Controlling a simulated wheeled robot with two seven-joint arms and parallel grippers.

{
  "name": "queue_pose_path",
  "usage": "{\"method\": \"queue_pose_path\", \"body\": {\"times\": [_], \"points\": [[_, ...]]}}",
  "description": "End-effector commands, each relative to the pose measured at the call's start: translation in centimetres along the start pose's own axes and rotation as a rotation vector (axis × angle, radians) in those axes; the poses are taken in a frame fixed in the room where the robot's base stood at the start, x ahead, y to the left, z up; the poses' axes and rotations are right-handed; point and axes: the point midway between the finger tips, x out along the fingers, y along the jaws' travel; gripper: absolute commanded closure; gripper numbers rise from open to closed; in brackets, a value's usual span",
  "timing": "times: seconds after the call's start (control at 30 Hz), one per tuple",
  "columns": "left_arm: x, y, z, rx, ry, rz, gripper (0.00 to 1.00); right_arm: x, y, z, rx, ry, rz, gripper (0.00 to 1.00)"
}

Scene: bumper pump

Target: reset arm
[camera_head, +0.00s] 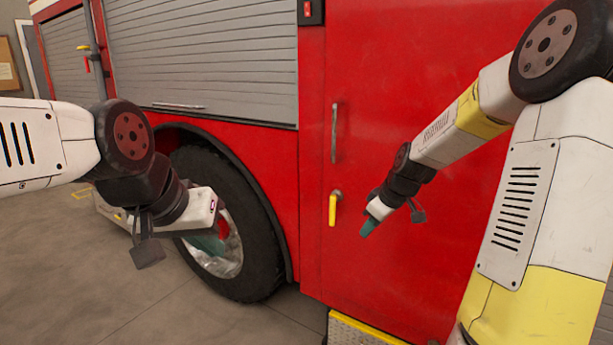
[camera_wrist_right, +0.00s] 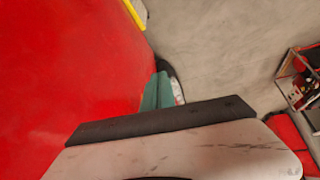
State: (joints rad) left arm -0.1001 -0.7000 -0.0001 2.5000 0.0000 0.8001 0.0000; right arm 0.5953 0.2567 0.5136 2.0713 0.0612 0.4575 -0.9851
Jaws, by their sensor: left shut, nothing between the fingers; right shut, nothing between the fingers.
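My right arm reaches in from the right in the head view. Its gripper (camera_head: 369,228) is shut and empty, with teal fingertips in front of the red truck door (camera_head: 420,160). The fingertips also show in the right wrist view (camera_wrist_right: 157,92), beside the red surface. My left arm comes in from the left. Its gripper (camera_head: 213,232) is in front of the truck's wheel, and its teal fingers show against the hub, shut with nothing held. A yellow lever (camera_head: 333,210) is on the door, left of my right gripper and apart from it.
The red fire truck has a black tyre (camera_head: 262,250), a grey roller shutter (camera_head: 210,50), a vertical door handle (camera_head: 334,130) and a yellow-edged step (camera_head: 360,330). Bare concrete floor (camera_head: 120,290) lies at lower left. A red and grey object (camera_wrist_right: 303,85) shows at the right wrist view's right edge.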

Motion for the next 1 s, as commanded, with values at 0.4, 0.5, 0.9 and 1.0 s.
{"method": "queue_pose_path", "body": {"times": [0.4, 0.5, 0.9, 1.0], "points": [[0.0, 0.0, 0.0, 0.0, 0.0, 0.0, 1.0, -15.5, -12.0, 2.2, 0.378, -0.018, 0.154, 1.0], [0.0, 0.0, 0.0, 0.0, 0.0, 0.0, 1.0, -18.0, -14.6, 3.7, 0.488, 0.023, 0.156, 1.0], [0.0, 0.0, 0.0, 0.0, 0.0, 0.0, 1.0, -20.8, -18.9, 7.0, 0.693, 0.1, 0.108, 1.0], [0.0, 0.0, 0.0, 0.0, 0.0, 0.0, 1.0, -20.8, -18.9, 7.0, 0.693, 0.1, 0.108, 1.0]]}}
